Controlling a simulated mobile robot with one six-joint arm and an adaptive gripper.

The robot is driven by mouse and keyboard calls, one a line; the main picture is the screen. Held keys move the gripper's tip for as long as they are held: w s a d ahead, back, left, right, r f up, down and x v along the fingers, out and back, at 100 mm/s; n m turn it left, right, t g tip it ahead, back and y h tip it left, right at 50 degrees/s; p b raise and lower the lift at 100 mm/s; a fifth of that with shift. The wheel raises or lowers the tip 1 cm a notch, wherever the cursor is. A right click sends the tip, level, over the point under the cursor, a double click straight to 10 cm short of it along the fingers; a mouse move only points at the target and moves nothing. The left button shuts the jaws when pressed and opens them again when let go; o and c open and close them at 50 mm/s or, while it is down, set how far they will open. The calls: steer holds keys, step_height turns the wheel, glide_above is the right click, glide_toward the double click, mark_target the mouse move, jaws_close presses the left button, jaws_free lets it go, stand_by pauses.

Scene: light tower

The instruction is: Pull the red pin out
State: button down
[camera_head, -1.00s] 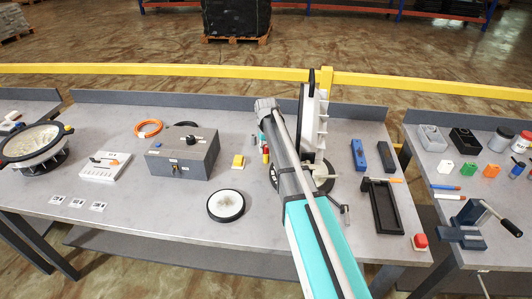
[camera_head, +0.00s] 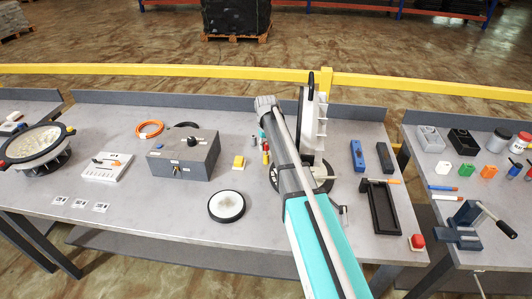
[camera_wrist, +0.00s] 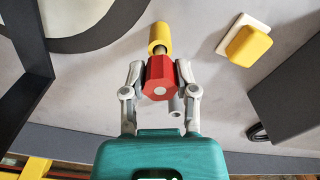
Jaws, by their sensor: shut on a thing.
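The red pin (camera_wrist: 160,78) shows in the wrist view as a red, faceted head with a pale round spot on its end. My gripper (camera_wrist: 160,70) is shut on this head, with one finger on each side. A yellow cylinder (camera_wrist: 158,36) stands in line just beyond it; I cannot tell how far the pin sits in it. In the head view, my arm reaches over the middle of the bench and my gripper's fingers are mostly hidden. Small red and yellow parts (camera_head: 265,158) show just left of the arm there.
A grey box (camera_head: 183,155) and a yellow block (camera_head: 239,162) stand left of my arm. A white-topped disc (camera_head: 226,206) lies nearer. A tall white ribbed part (camera_head: 312,125) rises close on the right, with a black tray (camera_head: 384,208) beyond. The bench's front left is mostly clear.

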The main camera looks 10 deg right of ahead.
steer(key=shift+r+p, duration=2.6)
steer(key=shift+r, duration=0.15)
